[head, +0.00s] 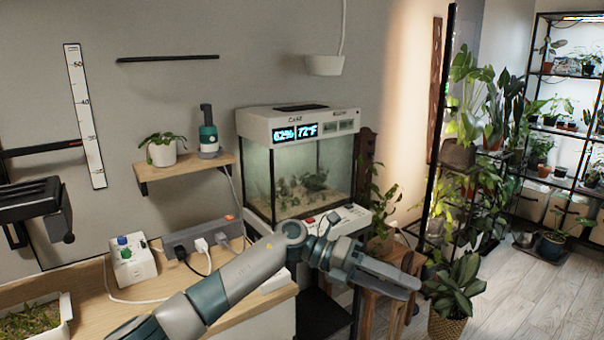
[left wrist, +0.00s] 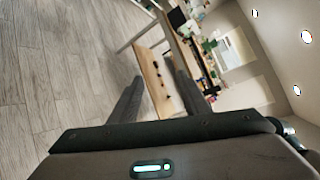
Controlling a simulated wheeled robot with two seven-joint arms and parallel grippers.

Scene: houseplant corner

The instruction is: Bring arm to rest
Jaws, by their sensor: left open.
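My left arm (head: 245,275) comes in from the bottom of the head view and reaches across the wooden counter toward the right. My left gripper (head: 408,286) is out past the counter's right end, in front of a small wooden stool. Its jaws hold nothing that I can see. In the left wrist view the two dark fingers of my left gripper (left wrist: 158,85) stand apart with an empty gap between them. My right gripper is in neither view.
A glass terrarium (head: 300,180) with a lit display stands behind my forearm. A power strip (head: 200,245) with plugs and a white box with knobs (head: 132,264) are on the counter (head: 90,285). A potted plant (head: 455,295) is right of my gripper. Open wooden floor (head: 535,290) lies farther right.

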